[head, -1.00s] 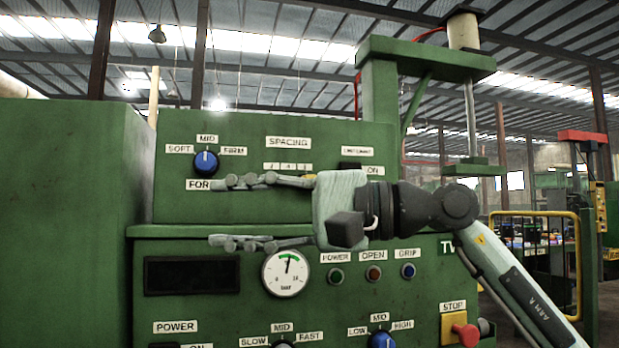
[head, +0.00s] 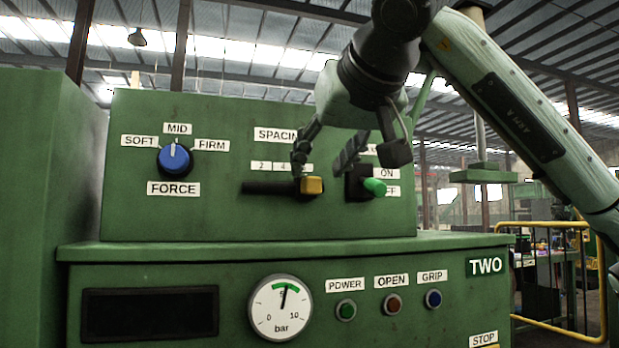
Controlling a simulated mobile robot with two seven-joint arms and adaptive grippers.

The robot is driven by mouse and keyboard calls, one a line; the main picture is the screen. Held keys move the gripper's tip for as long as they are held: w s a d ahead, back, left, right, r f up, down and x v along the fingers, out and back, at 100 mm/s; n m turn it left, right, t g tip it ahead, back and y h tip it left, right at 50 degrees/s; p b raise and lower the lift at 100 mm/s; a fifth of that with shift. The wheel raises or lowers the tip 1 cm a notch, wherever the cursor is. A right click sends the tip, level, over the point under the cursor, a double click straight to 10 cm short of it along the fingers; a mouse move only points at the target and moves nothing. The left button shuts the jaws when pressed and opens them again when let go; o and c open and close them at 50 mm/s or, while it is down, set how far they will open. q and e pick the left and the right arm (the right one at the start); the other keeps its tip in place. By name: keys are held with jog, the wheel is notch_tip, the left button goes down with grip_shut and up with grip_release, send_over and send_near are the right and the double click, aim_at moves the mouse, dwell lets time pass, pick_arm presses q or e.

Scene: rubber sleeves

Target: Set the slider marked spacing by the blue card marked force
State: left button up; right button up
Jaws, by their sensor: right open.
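The slider marked SPACING is a black horizontal slot with a yellow knob (head: 312,185) at its visible right end. Its number labels (head: 266,167) show 2 and 4; the rest are partly hidden by my fingers. The blue thing above the FORCE label is a round dial (head: 175,159), its pointer up toward MID; I see no blue card. My right gripper (head: 322,170) is open and points down in front of the panel. One finger is just above and left of the yellow knob, the other to its right; I cannot tell if they touch it. My left gripper is not in view.
A green switch (head: 374,187) with ON and OFF labels sits close right of the slider, near my right finger. Below are a ledge, a bar gauge (head: 280,307) and POWER, OPEN and GRIP buttons. A yellow rail (head: 560,226) stands at right.

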aim_at(311, 178)
jog(key=x, duration=0.4)
jog(key=shift+w+a, duration=0.1)
jog(key=shift+w+a+f, duration=0.1)
jog(key=shift+w+f, duration=0.15)
jog(key=shift+w, duration=0.15)
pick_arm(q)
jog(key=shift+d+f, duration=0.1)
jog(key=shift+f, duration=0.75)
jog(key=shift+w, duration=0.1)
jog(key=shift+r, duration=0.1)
pick_arm(e)
grip_shut()
